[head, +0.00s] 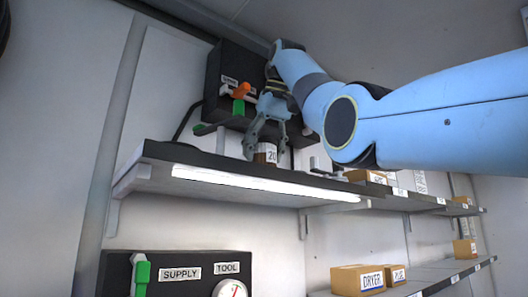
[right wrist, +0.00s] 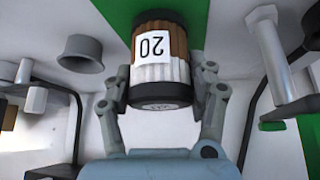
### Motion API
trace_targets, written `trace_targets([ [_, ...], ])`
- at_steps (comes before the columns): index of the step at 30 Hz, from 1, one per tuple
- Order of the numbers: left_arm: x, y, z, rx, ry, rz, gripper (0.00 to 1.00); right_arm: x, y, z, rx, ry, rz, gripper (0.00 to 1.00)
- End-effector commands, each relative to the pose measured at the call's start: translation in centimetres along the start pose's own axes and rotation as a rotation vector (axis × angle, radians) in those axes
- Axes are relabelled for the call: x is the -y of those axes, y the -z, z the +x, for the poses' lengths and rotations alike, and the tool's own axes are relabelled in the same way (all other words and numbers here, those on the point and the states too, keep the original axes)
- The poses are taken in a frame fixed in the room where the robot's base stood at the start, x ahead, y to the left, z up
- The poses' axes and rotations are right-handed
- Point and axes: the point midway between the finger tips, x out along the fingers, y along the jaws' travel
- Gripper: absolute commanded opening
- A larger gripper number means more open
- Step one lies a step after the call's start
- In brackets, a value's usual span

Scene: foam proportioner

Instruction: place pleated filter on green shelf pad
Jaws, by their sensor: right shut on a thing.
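The pleated filter (right wrist: 162,70) is a brown and white pleated cylinder with dark end caps and a white label reading 20, upside down in the right wrist view. My right gripper (right wrist: 160,90) is shut on it, with one finger on each side. In the head view the filter (head: 265,154) is upright at the upper shelf's front, between the fingers of my right gripper (head: 264,146). A green surface (right wrist: 116,12), which looks like the shelf pad, shows behind the filter in the right wrist view. I cannot tell whether the filter touches it. My left gripper is out of view.
The upper shelf (head: 160,152) has a bright light strip (head: 260,187) below it. A black panel (head: 222,68) with orange and green handles stands behind my gripper. A grey cup-like part (right wrist: 82,54) and a pale post (right wrist: 268,50) flank the filter. Boxes (head: 357,280) lie lower right.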

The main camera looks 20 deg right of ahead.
Motion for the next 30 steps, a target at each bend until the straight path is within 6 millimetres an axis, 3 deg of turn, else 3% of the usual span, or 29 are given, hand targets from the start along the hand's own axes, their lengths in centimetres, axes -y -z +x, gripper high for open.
trace_targets([
  [8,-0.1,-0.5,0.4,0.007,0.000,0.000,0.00,0.0,-0.2,0.3,-0.001,0.000,0.000,0.22],
  [9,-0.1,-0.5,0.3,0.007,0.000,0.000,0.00,0.0,-0.2,0.3,0.000,0.000,0.000,0.61],
  [14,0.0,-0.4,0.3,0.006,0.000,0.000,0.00,0.0,-0.1,0.2,0.000,0.000,0.000,0.81],
  [25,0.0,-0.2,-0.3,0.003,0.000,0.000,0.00,0.0,0.2,-0.3,0.000,0.000,0.000,0.81],
  [30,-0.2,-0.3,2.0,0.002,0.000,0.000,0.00,0.0,0.0,-1.6,-0.004,0.000,-0.001,0.81],
])
